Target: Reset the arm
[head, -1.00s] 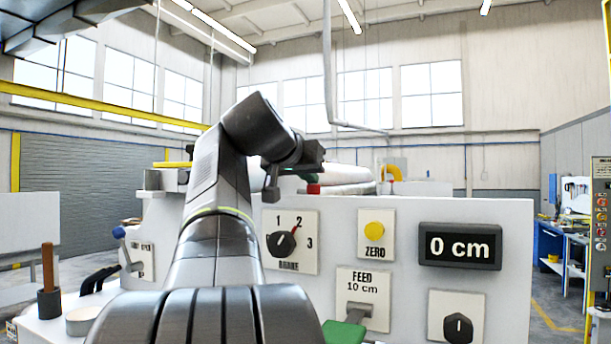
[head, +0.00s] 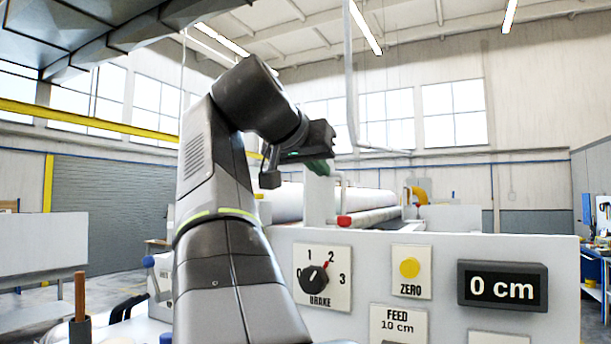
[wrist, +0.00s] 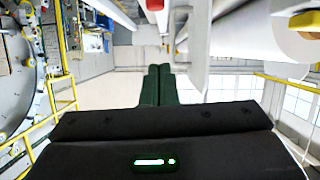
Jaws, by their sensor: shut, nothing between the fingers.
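The fingers touch nothing that I can see. The brake knob (head: 313,279) on the panel points toward 2. The yellow ZERO button (head: 410,268) is beside it, and the display (head: 502,286) reads 0 cm.
Behind the panel are large white rolls (head: 350,200) and a red-ended part (head: 344,221). A brown-handled tool (head: 80,296) stands in a dark holder at the lower left. A blue-knobbed lever (head: 149,262) is left of my arm. A yellow railing (wrist: 62,95) shows in the wrist view.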

